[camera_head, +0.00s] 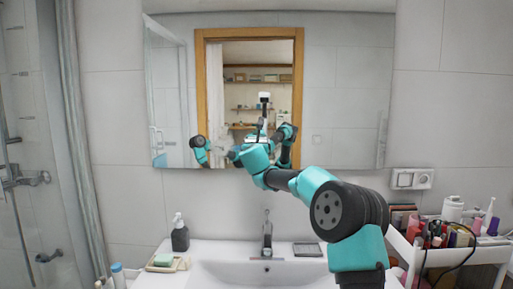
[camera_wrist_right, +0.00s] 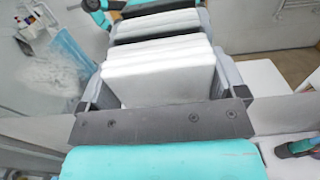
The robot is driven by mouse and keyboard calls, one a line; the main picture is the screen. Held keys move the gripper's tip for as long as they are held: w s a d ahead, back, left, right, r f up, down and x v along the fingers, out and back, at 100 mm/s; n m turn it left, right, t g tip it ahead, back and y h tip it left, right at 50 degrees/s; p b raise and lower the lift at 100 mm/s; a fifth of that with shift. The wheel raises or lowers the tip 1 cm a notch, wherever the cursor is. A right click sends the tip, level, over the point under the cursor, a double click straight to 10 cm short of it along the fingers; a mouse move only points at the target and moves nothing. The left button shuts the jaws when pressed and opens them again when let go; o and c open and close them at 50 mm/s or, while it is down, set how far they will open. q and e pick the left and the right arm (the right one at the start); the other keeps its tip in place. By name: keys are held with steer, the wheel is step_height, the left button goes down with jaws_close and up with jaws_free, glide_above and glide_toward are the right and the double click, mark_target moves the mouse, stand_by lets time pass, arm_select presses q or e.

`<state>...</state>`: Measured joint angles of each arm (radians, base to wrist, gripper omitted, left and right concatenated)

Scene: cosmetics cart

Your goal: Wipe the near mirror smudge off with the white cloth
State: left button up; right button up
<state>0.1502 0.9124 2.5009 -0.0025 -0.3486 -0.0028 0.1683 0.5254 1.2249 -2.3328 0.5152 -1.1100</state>
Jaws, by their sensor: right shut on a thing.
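The wide mirror (camera_head: 345,95) hangs on the wall behind the sink. My right arm reaches up to its lower part, left of the middle. My right gripper (camera_head: 242,153) is small there and overlaps its own reflection. In the right wrist view the gripper is shut on the folded white cloth (camera_wrist_right: 160,75), which fills the space between the fingers. I cannot tell from these views whether the cloth touches the glass. I cannot make out a smudge on the mirror with certainty. My left gripper is not in view.
Below are the sink (camera_head: 225,272) with its faucet (camera_head: 267,240), a dark soap bottle (camera_head: 180,235) and a soap dish (camera_head: 165,262). A white cart (camera_head: 480,254) crowded with cosmetics stands at the right, close to my right arm. A shower is at the left.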

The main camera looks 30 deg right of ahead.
steer(key=shift+v, duration=2.45)
steer(key=shift+s+r, duration=0.1)
steer(key=shift+v, duration=1.35)
